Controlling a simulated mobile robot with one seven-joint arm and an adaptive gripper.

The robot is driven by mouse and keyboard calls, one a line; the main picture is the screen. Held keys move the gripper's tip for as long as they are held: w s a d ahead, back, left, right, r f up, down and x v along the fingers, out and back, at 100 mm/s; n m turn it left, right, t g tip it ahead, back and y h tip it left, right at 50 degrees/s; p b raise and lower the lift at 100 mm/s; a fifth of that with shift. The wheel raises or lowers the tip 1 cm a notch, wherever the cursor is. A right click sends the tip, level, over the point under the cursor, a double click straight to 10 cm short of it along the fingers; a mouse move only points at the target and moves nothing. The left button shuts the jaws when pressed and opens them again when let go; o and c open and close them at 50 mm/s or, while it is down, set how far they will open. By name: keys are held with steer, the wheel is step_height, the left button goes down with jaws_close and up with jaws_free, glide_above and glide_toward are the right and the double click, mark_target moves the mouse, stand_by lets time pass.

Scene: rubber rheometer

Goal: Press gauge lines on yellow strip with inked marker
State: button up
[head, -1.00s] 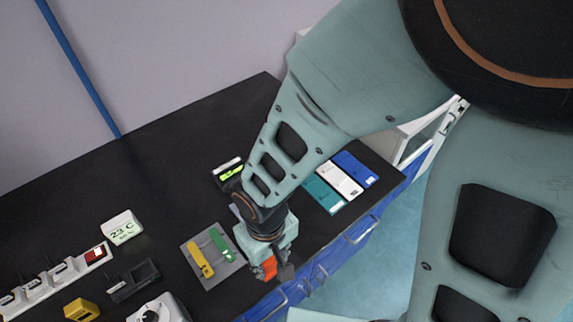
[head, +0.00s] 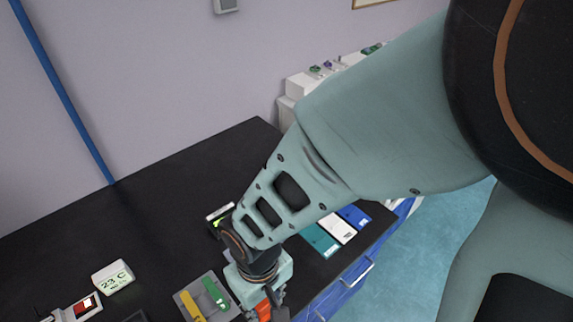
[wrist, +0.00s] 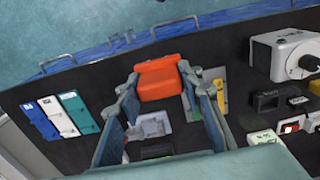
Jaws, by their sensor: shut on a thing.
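My gripper (wrist: 160,78) is shut on an orange-red block, the marker (wrist: 163,77), which sits between the fingertips in the wrist view. The marker also shows low in the head view (head: 264,311), under my arm. Its inked face is not visible. The yellow strip (head: 192,306) lies on a grey board (head: 234,311) beside a green strip (head: 214,295), left of my gripper in the head view. In the wrist view the yellow strip (wrist: 223,98) shows right of my right finger, which hides much of the board. The marker is apart from the strip.
A light grey tray (wrist: 152,125) and a dark box (wrist: 156,152) lie between my fingers' bases in the wrist view. Teal (head: 320,241), white and blue panels lie right. A thermometer (head: 112,277) and power strip (head: 78,309) stand left. A white dial device (wrist: 288,56) stands near the strips.

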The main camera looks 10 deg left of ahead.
mark_target(264, 302)
steer(key=shift+r, duration=4.15)
step_height(264, 302, down, 11)
steer(key=shift+f+b, duration=0.15)
steer(key=shift+b, duration=0.45)
steer(key=w+d+r+m, duration=0.2)
steer(key=w+d+m, duration=0.3)
steer(key=w+d, duration=0.6)
steer(key=w+d+r+m, duration=0.2)
steer(key=w+d+m, duration=0.3)
steer(key=w+d, duration=0.6)
steer(key=w, duration=0.3)
steer(key=shift+w, duration=0.1)
